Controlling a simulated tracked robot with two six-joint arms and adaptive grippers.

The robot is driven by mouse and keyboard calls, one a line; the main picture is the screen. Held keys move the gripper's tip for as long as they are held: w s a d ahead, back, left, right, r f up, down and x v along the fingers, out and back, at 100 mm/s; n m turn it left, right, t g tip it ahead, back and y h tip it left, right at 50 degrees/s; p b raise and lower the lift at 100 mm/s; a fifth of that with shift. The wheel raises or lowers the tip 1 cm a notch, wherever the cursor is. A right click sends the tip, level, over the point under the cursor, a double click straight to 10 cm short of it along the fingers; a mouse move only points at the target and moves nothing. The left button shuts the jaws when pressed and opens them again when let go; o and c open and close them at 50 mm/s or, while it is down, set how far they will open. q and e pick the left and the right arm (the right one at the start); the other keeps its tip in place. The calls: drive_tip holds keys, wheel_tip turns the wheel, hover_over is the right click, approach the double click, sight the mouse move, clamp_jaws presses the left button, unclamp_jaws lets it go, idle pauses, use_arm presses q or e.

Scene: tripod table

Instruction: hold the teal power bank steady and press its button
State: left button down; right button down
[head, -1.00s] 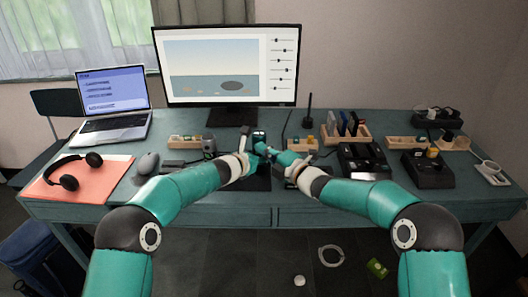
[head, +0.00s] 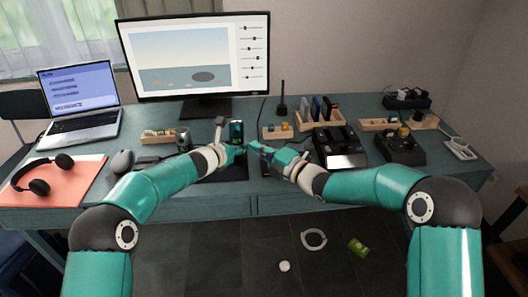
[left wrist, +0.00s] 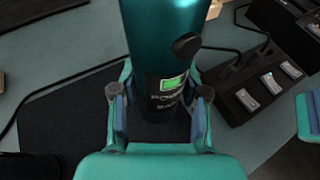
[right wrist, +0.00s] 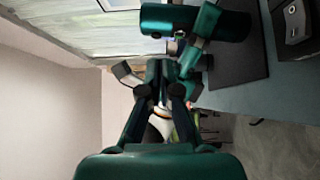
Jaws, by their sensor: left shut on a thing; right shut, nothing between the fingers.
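The teal power bank (head: 237,132) stands upright in the head view, its lower part hidden by my grippers. My left gripper (head: 229,149) is shut on it. In the left wrist view the power bank (left wrist: 165,35) is between the two fingers (left wrist: 160,95), with a lit green display and a dark round button (left wrist: 187,46) on its side. My right gripper (head: 251,147) is shut and empty, just right of the power bank. In the right wrist view its fingertips (right wrist: 165,68) are together, apart from the power bank (right wrist: 222,22) in the picture.
A dark mat (head: 225,172) lies under the grippers. A monitor (head: 205,55) stands behind. To the right are a wooden rack (head: 318,118) and a black device (head: 340,150); to the left are a mouse (head: 121,161), a laptop (head: 80,115) and headphones (head: 42,180).

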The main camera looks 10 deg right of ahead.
use_arm(q)
drive_tip(key=shift+a+f, duration=0.2)
use_arm(e)
drive_tip(key=v, duration=0.2)
drive_tip(key=shift+s+d, duration=0.25)
drive_tip(key=shift+s, duration=0.05)
use_arm(q)
drive_tip(key=c, duration=0.6)
unclamp_jaws()
drive_tip(key=shift+w, duration=0.1)
drive_tip(key=shift+o, duration=0.5)
drive_tip(key=shift+r, duration=0.1)
drive_tip(key=shift+r, duration=0.1)
use_arm(e)
drive_tip(key=shift+w, duration=0.1)
